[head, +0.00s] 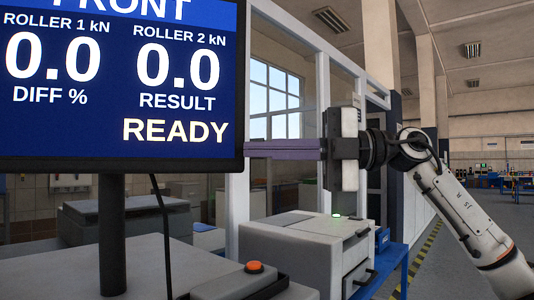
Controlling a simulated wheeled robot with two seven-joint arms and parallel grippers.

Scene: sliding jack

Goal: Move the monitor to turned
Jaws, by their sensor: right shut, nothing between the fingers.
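The monitor (120,120) fills the upper left of the head view, its blue screen facing me with "0.0", "0.0" and "READY". It stands on a dark post (112,235). My right gripper (250,149) reaches in from the right with long purple-grey fingers pointing left. The fingers are shut with nothing between them. Their tips are at the right edge of the monitor's frame; I cannot tell whether they touch it. My left gripper is not in view.
An orange button (254,267) sits on the grey console at the lower middle. A grey-white machine (300,245) with a green light stands behind it by a blue bench (395,270). White frame posts rise behind. Open floor lies at the right.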

